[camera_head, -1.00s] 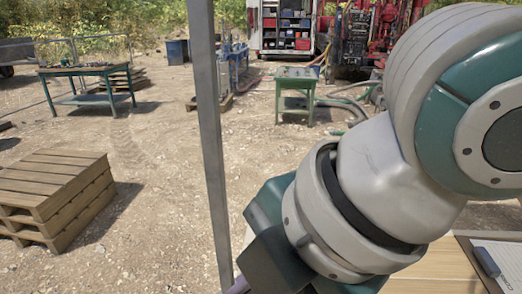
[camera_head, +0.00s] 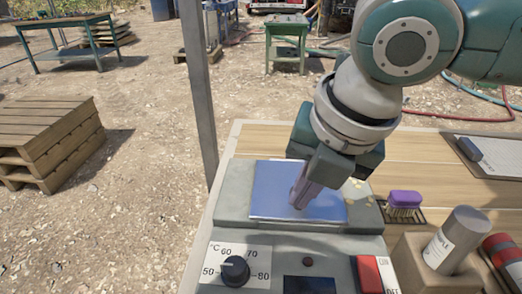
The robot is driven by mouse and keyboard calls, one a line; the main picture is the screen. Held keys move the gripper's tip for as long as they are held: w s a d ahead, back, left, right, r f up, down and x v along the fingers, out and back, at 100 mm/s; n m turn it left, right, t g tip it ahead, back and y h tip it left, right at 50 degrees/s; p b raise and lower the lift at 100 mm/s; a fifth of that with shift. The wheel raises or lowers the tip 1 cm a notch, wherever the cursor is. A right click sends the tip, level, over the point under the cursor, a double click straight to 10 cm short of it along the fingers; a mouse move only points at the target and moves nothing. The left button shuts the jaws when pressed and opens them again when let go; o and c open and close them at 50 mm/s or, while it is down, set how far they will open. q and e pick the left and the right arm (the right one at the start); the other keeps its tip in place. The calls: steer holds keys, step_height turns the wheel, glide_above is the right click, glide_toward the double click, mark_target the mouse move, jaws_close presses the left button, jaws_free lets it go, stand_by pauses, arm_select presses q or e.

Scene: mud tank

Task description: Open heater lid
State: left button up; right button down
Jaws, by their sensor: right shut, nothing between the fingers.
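The heater (camera_head: 235,210) is a grey box on the wooden table, low in the middle of the head view. A flat, shiny blue panel (camera_head: 268,185), seemingly its lid, lies level on its top. My right gripper (camera_head: 301,194) points down over the middle of this panel. Its fingers are shut and empty. I cannot tell whether the fingertips touch the panel. The hand hides the panel's far right part. The heater's front has a temperature dial (camera_head: 235,269) and a red switch (camera_head: 369,273). My left gripper is not in view.
Right of the heater are a purple brush (camera_head: 405,199), a grey cylinder (camera_head: 455,240) in a holder, a red cylinder (camera_head: 506,256) and a clipboard (camera_head: 492,155). A metal post (camera_head: 198,90) stands at the table's left corner. A pallet stack (camera_head: 50,140) sits on the ground.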

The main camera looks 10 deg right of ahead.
mark_target(289, 216)
steer(key=shift+x, duration=1.85)
steer(key=shift+r, duration=0.1)
steer(key=shift+w+r+g, duration=0.1)
steer(key=shift+r+g, duration=0.2)
steer(key=shift+r, duration=0.15)
steer(key=shift+w+r, duration=0.1)
steer(key=shift+r, duration=0.2)
